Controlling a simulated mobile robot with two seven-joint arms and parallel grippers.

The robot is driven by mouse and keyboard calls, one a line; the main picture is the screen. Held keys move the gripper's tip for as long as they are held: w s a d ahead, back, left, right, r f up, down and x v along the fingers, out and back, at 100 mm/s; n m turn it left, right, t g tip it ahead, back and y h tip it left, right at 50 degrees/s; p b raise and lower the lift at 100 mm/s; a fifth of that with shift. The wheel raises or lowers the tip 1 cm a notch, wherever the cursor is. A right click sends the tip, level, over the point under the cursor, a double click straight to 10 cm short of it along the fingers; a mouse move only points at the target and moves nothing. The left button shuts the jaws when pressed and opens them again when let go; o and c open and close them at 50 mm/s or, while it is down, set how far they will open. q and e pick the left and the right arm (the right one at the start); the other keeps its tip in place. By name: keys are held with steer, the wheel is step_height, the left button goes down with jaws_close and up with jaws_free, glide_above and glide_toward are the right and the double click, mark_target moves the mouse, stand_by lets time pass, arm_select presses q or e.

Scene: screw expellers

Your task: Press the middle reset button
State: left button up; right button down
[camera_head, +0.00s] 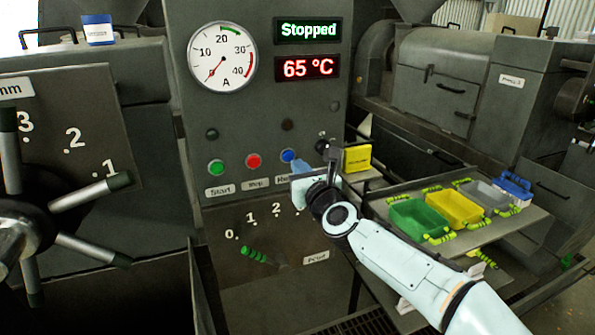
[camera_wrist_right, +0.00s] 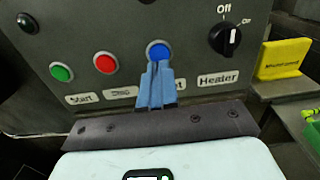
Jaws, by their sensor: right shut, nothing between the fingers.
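The blue button (camera_head: 288,155) sits on the grey control panel, right of the red button (camera_head: 253,160) and the green button (camera_head: 216,167). It also shows in the wrist view (camera_wrist_right: 158,50); the label under it is partly hidden, with only its end readable. My right gripper (camera_head: 298,165) is in front of the panel at the blue button. In the wrist view its blue fingers (camera_wrist_right: 159,68) are shut together and empty, the tips overlapping the button's lower edge. I cannot tell whether they touch it. My left gripper is not in view.
A heater knob (camera_wrist_right: 232,38) is just right of the button. A yellow block (camera_head: 357,158) stands beyond it. Green (camera_head: 420,218) and yellow (camera_head: 454,208) bins sit on a shelf at right. A display reads Stopped (camera_head: 308,30). A large handwheel (camera_head: 20,225) is at left.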

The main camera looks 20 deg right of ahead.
steer(key=s+b, duration=0.1)
steer(key=s, duration=0.8)
steer(key=shift+a+b, duration=0.25)
steer(key=shift+b, duration=0.15)
steer(key=shift+f, duration=0.15)
